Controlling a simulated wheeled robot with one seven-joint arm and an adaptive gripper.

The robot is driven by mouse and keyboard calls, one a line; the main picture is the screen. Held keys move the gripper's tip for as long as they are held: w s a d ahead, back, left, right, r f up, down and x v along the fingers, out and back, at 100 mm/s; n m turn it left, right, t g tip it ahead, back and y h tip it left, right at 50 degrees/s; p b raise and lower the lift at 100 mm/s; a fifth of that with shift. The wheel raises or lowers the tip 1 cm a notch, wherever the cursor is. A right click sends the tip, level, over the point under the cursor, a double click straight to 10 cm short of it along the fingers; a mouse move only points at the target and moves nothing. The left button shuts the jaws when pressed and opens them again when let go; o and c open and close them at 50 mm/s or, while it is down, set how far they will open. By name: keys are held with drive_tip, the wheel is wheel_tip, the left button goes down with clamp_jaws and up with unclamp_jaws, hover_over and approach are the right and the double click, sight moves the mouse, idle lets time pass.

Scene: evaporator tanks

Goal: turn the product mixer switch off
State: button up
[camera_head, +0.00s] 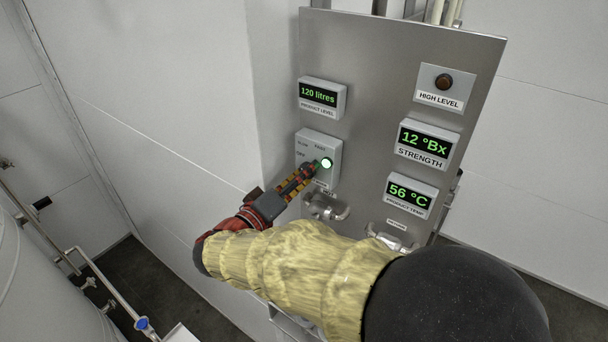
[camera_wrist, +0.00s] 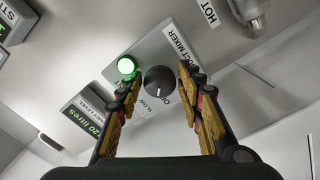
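The product mixer switch is a dark round knob (camera_wrist: 159,80) on a light grey box (camera_head: 333,150) with a lit green lamp (camera_head: 326,162). In the wrist view the words "SLOW" and "OFF" show around the knob, and the lamp (camera_wrist: 126,65) is lit. My gripper (camera_head: 309,172) is at the front of the box and hides the knob in the head view. In the wrist view my gripper (camera_wrist: 160,76) is open, with one finger on each side of the knob. Contact with the knob cannot be told.
The steel panel (camera_head: 385,60) also holds a product level display (camera_head: 320,96), a high level lamp (camera_head: 444,82), a strength display (camera_head: 426,140) and a temperature display (camera_head: 409,194). A metal valve (camera_head: 326,207) sticks out just below the switch box. A white wall stands left.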

drive_tip(key=c, duration=0.6)
drive_tip(key=shift+c, duration=0.7)
drive_tip(key=shift+n, duration=0.3)
drive_tip(key=n+b, duration=0.2)
drive_tip(key=n, duration=0.6)
drive_tip(key=shift+n, duration=0.3)
drive_tip(key=o, duration=1.1)
drive_tip(key=shift+o, duration=0.2)
drive_tip(key=shift+r, duration=0.1)
